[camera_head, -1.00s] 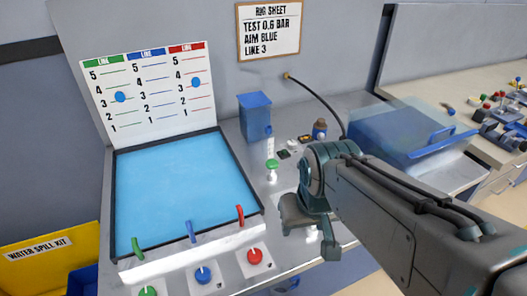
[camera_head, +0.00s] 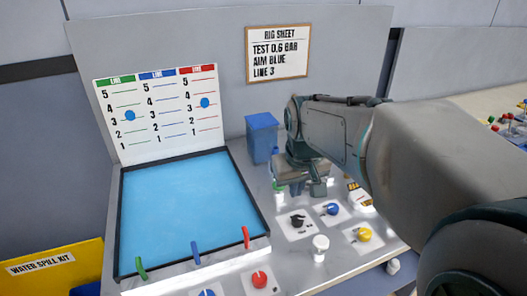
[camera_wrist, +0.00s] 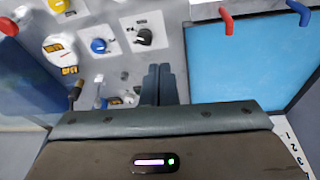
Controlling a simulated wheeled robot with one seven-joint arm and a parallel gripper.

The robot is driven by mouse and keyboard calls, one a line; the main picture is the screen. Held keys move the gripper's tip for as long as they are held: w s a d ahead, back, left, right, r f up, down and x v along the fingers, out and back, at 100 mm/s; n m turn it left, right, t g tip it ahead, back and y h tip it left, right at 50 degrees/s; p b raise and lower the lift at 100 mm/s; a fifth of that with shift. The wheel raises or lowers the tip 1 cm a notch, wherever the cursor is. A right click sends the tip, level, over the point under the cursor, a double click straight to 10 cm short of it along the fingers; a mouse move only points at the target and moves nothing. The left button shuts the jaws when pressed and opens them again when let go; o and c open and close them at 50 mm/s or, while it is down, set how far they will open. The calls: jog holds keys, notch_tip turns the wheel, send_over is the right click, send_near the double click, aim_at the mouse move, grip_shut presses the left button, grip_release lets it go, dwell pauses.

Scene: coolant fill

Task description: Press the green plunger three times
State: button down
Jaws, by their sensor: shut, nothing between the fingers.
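The green plunger (camera_head: 280,187) shows only as a small green patch just left of my gripper in the head view; the rest is hidden behind the gripper. My gripper (camera_head: 308,188) points down over the metal bench, close to the plunger; I cannot tell whether it touches it. In the wrist view the two dark fingers (camera_wrist: 158,72) are together with nothing between them. The plunger does not show in the wrist view.
A blue bin (camera_head: 262,138) stands behind the plunger. Left is the blue basin (camera_head: 185,205) with coloured spouts. A black knob (camera_head: 297,221), a blue knob (camera_head: 332,209) and a yellow knob (camera_head: 364,235) are in front. A white knob (camera_head: 320,243) stands nearby.

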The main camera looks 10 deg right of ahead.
jog(key=w+d+n+y, duration=0.1)
jog(key=w, duration=1.5)
jog(key=shift+d+r, duration=0.2)
jog(key=shift+r, duration=0.25)
jog(key=x, duration=0.4)
jog(key=p+x, duration=0.1)
jog(key=x, duration=0.8)
jog(key=shift+s+f+p, duration=0.1)
jog(key=shift+s+p, duration=0.2)
jog(key=shift+s, duration=0.1)
jog(key=shift+f, duration=0.5)
